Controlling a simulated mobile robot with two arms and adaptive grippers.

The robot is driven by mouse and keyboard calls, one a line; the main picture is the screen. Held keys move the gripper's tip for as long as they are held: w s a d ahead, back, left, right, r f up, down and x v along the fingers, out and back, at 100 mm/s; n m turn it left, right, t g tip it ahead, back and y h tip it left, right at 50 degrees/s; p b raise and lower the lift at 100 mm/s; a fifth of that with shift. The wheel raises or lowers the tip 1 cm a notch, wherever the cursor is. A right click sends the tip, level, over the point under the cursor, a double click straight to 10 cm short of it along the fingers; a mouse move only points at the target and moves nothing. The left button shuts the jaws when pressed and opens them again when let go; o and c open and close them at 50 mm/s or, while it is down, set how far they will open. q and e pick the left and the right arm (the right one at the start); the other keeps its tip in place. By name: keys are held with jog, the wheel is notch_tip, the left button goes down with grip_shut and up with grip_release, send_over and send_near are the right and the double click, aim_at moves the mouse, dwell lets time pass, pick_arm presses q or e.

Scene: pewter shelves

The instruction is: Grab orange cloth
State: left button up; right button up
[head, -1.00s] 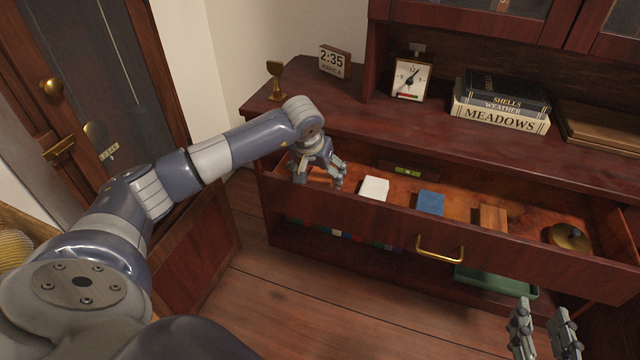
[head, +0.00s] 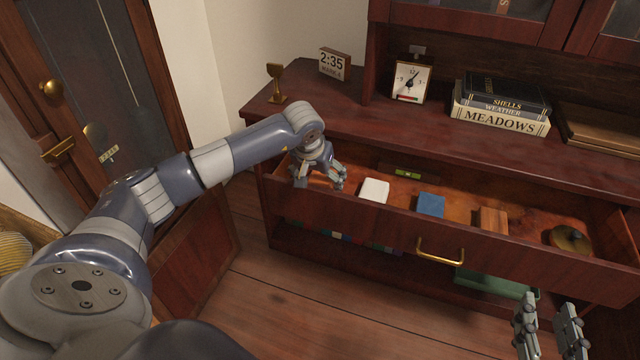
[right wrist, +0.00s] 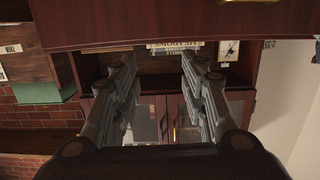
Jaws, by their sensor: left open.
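My left gripper (head: 319,183) is open and reaches down into the left end of the open drawer (head: 345,212). An orange patch (head: 318,178) shows between and behind its fingers. The fingers hide most of it, so I cannot tell whether it is the orange cloth or the drawer's orange-brown floor. No other orange cloth is clearly in view. My right gripper (head: 548,333) is open and empty, low at the right in front of the cabinet. Its spread fingers also show in the right wrist view (right wrist: 160,92).
The drawer also holds a white item (head: 374,190), a blue item (head: 430,205), a wooden block (head: 493,219) and a round brass object (head: 570,239). Its front wall with a brass handle (head: 440,257) stands near my grippers. A clock (head: 411,80) and books (head: 500,118) are on top.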

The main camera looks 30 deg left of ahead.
pick_arm(q)
jog(key=shift+f, duration=0.1)
dwell(0.5)
jog(key=c, duration=1.1)
